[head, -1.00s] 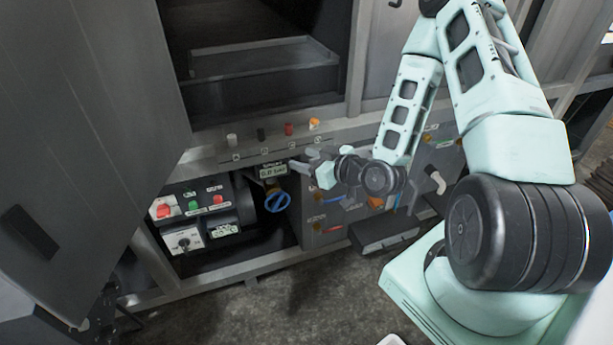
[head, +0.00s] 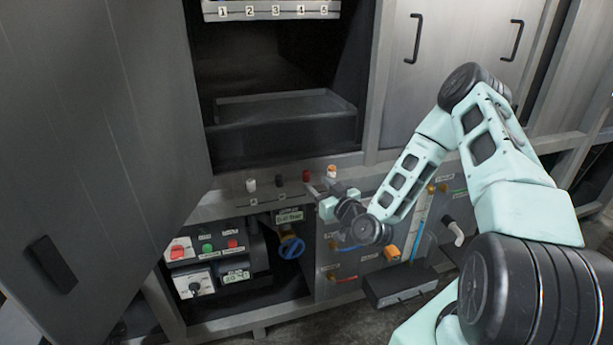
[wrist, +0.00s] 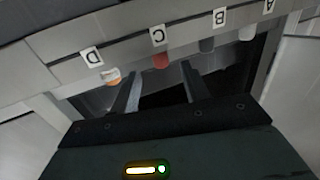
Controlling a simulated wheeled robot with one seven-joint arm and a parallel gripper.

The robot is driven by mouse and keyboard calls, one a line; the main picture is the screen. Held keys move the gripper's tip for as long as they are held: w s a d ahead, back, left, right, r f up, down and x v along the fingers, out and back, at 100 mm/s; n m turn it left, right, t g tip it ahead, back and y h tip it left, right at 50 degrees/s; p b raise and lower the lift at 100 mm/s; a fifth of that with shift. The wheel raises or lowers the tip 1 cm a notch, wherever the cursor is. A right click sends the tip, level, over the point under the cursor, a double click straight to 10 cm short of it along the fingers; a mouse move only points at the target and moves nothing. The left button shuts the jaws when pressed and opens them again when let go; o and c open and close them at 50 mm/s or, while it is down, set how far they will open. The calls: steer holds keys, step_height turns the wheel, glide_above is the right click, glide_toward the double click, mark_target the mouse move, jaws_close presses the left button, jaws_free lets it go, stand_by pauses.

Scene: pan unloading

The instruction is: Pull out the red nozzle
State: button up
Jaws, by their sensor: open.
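The red nozzle (head: 306,175) stands in a row on the ledge below the open compartment. In the wrist view the red nozzle (wrist: 161,61) is beside the C label, ahead of my fingertips and between their lines. My gripper (head: 318,187) is at the front of the ledge, close to the red and orange nozzles. Its fingers (wrist: 160,72) are open with nothing held. I cannot tell how much depth separates the fingertips from the nozzle.
An orange-and-white nozzle (wrist: 112,76) sits by label D, close beside one finger. A black nozzle (head: 279,180) and a white nozzle (head: 251,185) stand to the left. Below are a control panel (head: 208,262) and a blue valve handle (head: 291,248). A large open door (head: 90,150) fills the left.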

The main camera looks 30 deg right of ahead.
mark_target(308, 177)
steer(key=w, duration=0.7)
steer(key=shift+d, duration=0.1)
jaws_close()
